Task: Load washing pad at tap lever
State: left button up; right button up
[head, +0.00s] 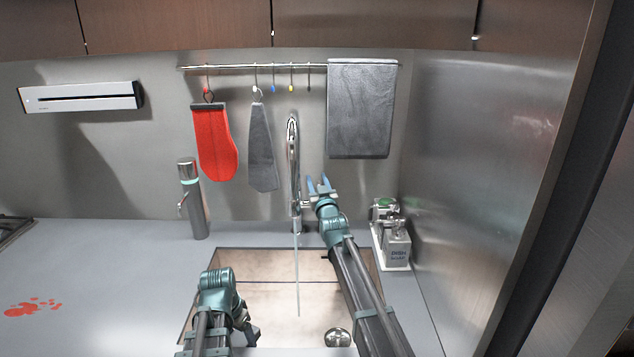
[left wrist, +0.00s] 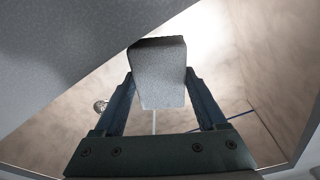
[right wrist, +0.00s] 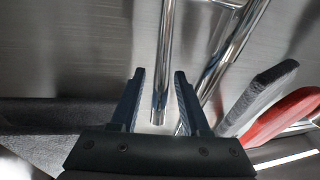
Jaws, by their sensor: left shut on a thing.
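The washing pad (left wrist: 160,80) is a pale grey block with a darker end. My left gripper (left wrist: 159,88) is shut on it, one finger on each side. In the head view my left gripper (head: 246,332) is low over the front left of the sink, and the pad cannot be made out there. The chrome tap (head: 293,160) stands at the back of the sink, with a thin water stream (head: 298,275) falling from it. My right gripper (head: 320,186) is open and empty just right of the tap. In the right wrist view chrome tubes (right wrist: 163,60) show beyond its fingers; the lever is hard to pick out.
The sink basin (head: 262,310) has a drain (head: 337,337). A dispenser bottle (head: 192,198) stands behind left, a caddy (head: 395,246) to the right. A red mitt (head: 215,145) and grey cloths (head: 360,110) hang from the rail. A red stain (head: 35,307) marks the left counter, otherwise clear.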

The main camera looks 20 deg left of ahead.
pick_arm(q)
notch_tip(320, 180, down, 2)
jog(key=shift+b, duration=1)
pick_arm(e)
jog(key=v, duration=1.2)
jog(key=shift+f, duration=0.1)
